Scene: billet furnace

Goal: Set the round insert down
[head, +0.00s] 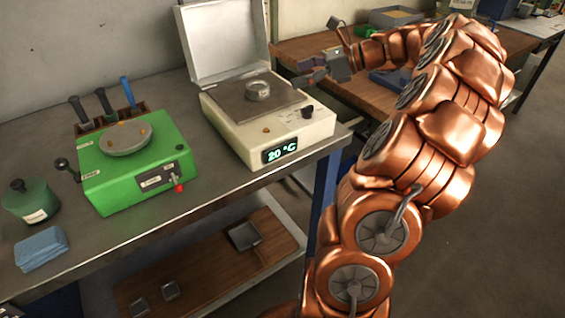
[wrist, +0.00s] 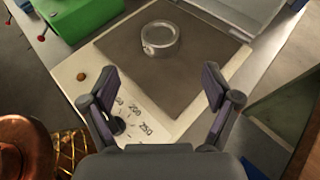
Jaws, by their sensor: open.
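The round insert is a grey metal ring (head: 258,90) that lies flat on the dark plate (head: 240,108) of the cream heater (head: 290,138). In the wrist view the ring (wrist: 160,39) sits toward the far middle of the plate (wrist: 190,75), apart from my fingers. My gripper (head: 308,70) is at the right of the heater in the head view, above its right side. In the wrist view my gripper (wrist: 160,88) has its two fingers spread wide with nothing between them. The heater's lid (head: 225,40) stands open, and its display reads 20 °C.
A green device (head: 140,165) with a round grey plate stands left of the heater, with handled tools (head: 103,101) behind it. A green pot (head: 30,203) and blue cloths (head: 42,248) lie at the left. A wooden bench (head: 310,48) stands behind. Bare bench top (head: 225,187) lies in front.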

